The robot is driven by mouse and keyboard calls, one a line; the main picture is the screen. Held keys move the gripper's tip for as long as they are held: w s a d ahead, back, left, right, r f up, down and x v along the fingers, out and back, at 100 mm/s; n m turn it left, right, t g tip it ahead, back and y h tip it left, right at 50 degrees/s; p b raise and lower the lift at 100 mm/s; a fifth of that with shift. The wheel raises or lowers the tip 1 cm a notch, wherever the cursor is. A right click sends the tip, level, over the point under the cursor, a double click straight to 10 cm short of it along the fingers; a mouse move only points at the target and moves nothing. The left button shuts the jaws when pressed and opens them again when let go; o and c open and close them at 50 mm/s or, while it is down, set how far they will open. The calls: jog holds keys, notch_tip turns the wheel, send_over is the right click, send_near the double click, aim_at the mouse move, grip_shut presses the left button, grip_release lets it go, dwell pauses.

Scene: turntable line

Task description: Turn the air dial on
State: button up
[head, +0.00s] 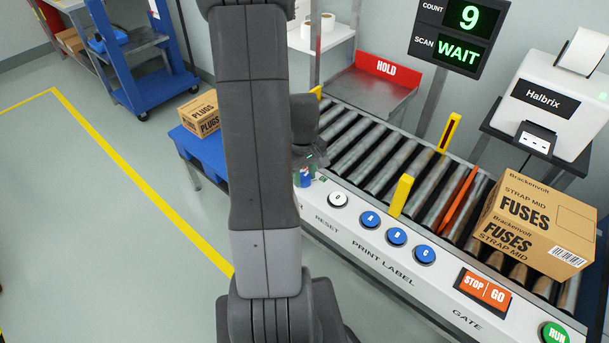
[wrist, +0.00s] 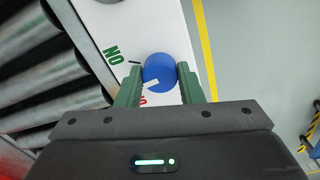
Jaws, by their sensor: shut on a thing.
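The air dial (wrist: 158,72) is a round blue knob on the white panel in the wrist view. A white pointer mark on its face points to the lower left. Green letters that read ON upside down stand to its left, with a black tick beside the knob. Red lettering below it is mostly hidden. My gripper (wrist: 160,78) is shut on the dial, one green finger on each side. In the head view the dial (head: 305,178) shows as a bit of blue beside my arm, and my gripper (head: 311,160) is partly hidden there.
The roller conveyor (head: 365,150) runs behind the panel, with a fuses box (head: 530,225) at its right end. Several label buttons (head: 397,237) and a stop/go switch (head: 484,292) sit along the panel. The display (head: 460,35) reads 9 and WAIT. A blue stand carries a plugs box (head: 199,115).

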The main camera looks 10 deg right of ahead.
aim_at(303, 177)
jog(key=m, duration=0.3)
jog(key=shift+m+b, duration=0.3)
jog(key=shift+m, duration=1.8)
jog(key=o, duration=1)
notch_tip(303, 177, up, 14)
jog(key=p, duration=0.1)
jog(key=shift+a, duration=0.2)
jog(key=shift+f, duration=0.1)
